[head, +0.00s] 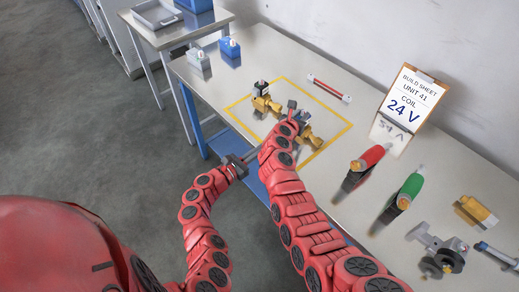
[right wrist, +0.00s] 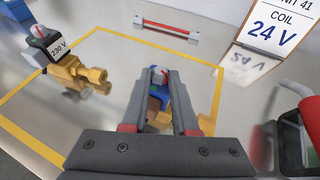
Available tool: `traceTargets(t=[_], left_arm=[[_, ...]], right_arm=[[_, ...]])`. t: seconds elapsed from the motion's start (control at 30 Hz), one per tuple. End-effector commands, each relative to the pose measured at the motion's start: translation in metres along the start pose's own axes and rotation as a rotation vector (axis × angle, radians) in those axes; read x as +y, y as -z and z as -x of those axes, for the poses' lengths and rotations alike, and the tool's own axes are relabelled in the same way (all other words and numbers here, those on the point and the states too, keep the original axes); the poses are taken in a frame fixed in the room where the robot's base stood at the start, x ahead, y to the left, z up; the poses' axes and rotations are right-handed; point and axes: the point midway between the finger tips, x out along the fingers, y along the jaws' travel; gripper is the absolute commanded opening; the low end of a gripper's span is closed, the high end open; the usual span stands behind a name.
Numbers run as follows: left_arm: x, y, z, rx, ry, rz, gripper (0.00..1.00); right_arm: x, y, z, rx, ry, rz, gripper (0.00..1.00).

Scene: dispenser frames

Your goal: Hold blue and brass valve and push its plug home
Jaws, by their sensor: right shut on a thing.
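The blue and brass valve (head: 311,136) lies inside the yellow taped square, partly hidden by my right gripper (head: 293,112). In the right wrist view the blue coil of the valve (right wrist: 156,88) shows between the fingers, with a small pale and red top on it. My right gripper is shut on the valve; the exact grip point is partly hidden. How far the plug is seated cannot be made out. My left gripper (head: 246,160) hangs at the table's front edge, apart from the valve; its jaw opening is unclear.
A brass valve with a black 230 V coil (head: 263,98) stands left in the taped square. Red (head: 368,157) and green (head: 411,186) handled tools and the 24 V build sheet (head: 408,100) are at right.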

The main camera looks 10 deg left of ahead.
Motion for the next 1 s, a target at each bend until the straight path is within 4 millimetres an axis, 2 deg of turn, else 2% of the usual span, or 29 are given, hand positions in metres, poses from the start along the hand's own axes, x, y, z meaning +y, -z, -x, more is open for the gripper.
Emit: traceTargets(t=[0.17,0.2,0.37,0.77,0.97,1.0], left_arm=[[0.000,0.000,0.000,0.000,0.000,0.000,0.00],[0.000,0.000,0.000,0.000,0.000,0.000,0.00],[0.000,0.000,0.000,0.000,0.000,0.000,0.00],[0.000,0.000,0.000,0.000,0.000,0.000,0.00],[0.000,0.000,0.000,0.000,0.000,0.000,0.00],[0.000,0.000,0.000,0.000,0.000,0.000,0.00]], right_arm=[[-0.001,0.002,-0.001,0.004,0.003,0.001,0.00],[-0.001,0.002,-0.001,0.004,0.003,0.001,0.32],[-0.001,0.002,0.000,0.003,0.002,0.001,0.61],[0.001,0.003,0.006,0.002,-0.002,0.003,0.62],[-0.001,0.003,0.032,0.004,-0.001,-0.004,0.62],[0.001,0.002,0.040,0.002,-0.005,-0.005,0.62]])
